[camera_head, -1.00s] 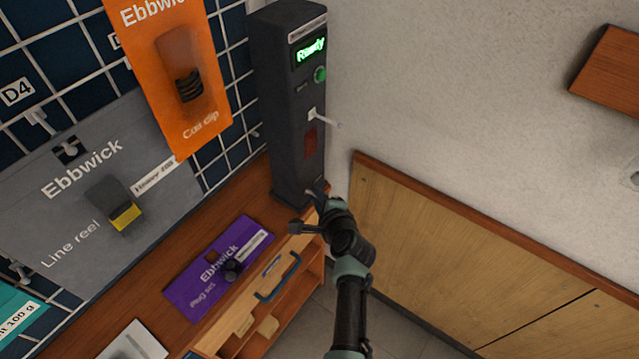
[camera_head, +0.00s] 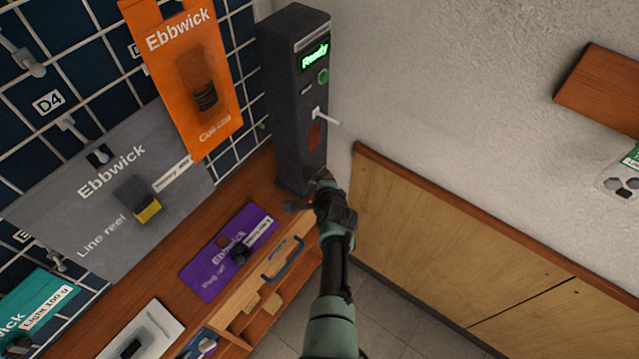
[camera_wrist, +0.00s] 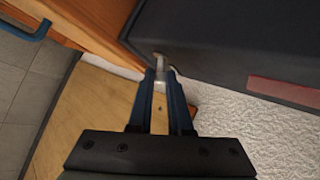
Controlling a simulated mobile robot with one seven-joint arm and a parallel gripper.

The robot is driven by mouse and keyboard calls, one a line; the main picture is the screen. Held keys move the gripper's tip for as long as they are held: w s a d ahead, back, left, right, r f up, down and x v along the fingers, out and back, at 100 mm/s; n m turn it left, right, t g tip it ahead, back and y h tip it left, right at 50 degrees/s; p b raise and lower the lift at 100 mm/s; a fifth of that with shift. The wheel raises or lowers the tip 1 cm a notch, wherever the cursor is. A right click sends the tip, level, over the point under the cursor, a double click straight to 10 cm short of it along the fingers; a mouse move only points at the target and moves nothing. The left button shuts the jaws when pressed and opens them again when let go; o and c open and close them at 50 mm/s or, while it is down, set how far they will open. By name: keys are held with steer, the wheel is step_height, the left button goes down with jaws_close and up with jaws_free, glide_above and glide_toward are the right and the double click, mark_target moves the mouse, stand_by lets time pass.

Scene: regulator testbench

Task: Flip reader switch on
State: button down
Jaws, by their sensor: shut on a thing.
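The reader is a tall dark-grey box (camera_head: 287,100) against the wall at the bench's right end. Its display (camera_head: 314,57) glows green with "Ready". Below are a round green button (camera_head: 323,76), a white peg (camera_head: 325,117) sticking out, and a red panel (camera_head: 315,135). My gripper (camera_head: 324,183) is at the foot of the reader, below the red panel. In the wrist view its two dark fingers (camera_wrist: 160,82) are close together around a small pale grey lever (camera_wrist: 159,62) beside the reader's dark face (camera_wrist: 225,40). The lever is mostly hidden between the fingertips; its position is unclear.
A wooden bench (camera_head: 160,262) with a blue drawer handle (camera_head: 282,262) lies left of my gripper. A purple card pack (camera_head: 215,270) lies on it. Orange (camera_head: 190,75) and grey (camera_head: 100,205) packs hang on the grid. A low wooden panel (camera_head: 450,245) stands to the right.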

steer(key=c, duration=0.8)
jaws_free()
steer(key=shift+c, duration=0.2)
steer(key=shift+r, duration=0.1)
steer(key=p+v, duration=0.5)
steer(key=v, duration=0.8)
